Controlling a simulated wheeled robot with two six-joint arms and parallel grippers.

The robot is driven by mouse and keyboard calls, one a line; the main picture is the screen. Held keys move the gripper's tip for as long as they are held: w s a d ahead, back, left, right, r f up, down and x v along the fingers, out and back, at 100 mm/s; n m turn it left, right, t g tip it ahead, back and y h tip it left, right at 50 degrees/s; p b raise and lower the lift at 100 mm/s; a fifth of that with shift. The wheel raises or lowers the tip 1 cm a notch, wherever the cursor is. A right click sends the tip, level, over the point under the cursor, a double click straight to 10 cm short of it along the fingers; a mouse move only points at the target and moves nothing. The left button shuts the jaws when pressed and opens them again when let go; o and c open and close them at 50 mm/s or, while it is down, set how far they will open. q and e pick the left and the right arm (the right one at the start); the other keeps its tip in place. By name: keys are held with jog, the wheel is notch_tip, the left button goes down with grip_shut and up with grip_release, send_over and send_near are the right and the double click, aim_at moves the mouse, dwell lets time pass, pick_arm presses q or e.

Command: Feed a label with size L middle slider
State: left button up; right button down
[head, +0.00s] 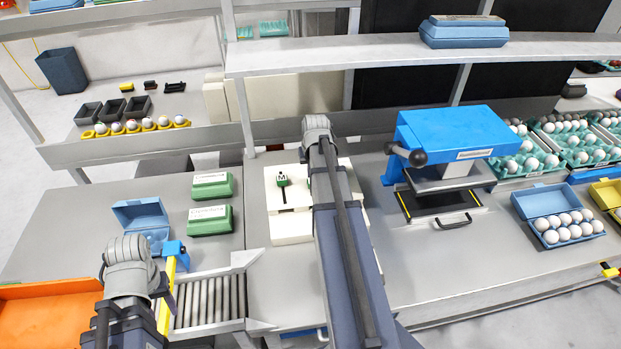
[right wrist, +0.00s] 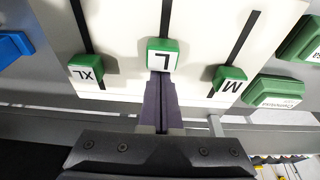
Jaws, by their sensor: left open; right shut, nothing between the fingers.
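The L slider (right wrist: 163,55) is a green block with a white face marked L, on the middle slot of a white panel (right wrist: 120,35) in the right wrist view. My right gripper (right wrist: 161,82) is shut and empty, its dark fingertips right at the slider's lower edge; I cannot tell whether they touch. The XL slider (right wrist: 86,70) is left of it and the M slider (right wrist: 229,78) right of it. In the head view only the M slider (head: 282,180) shows clearly; my right arm hides the L slider. My left gripper (head: 162,285) is open, near the roller conveyor.
A roller conveyor (head: 247,262) lies right of my left gripper. Green cartons (head: 211,220) and an open blue carton (head: 128,212) are beyond it. A blue press (head: 455,130) stands right of the panel, and a blue egg carton (head: 534,203) sits farther right.

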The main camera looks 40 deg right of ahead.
jog(key=shift+s+a, duration=0.45)
jog(key=shift+s, duration=0.35)
jog(key=shift+s+a, duration=0.4)
jog(key=shift+s, duration=0.35)
jog(key=shift+s+a, duration=0.45)
jog(key=shift+s, duration=0.35)
jog(key=shift+w+d, duration=0.1)
jog(key=shift+r+p, duration=0.45)
jog(key=w+p+v, duration=0.1)
jog(key=p+v, duration=0.5)
jog(key=shift+d+r, duration=0.2)
jog(key=shift+d, duration=0.15)
jog(key=shift+w, duration=0.15)
jog(key=shift+a, duration=0.1)
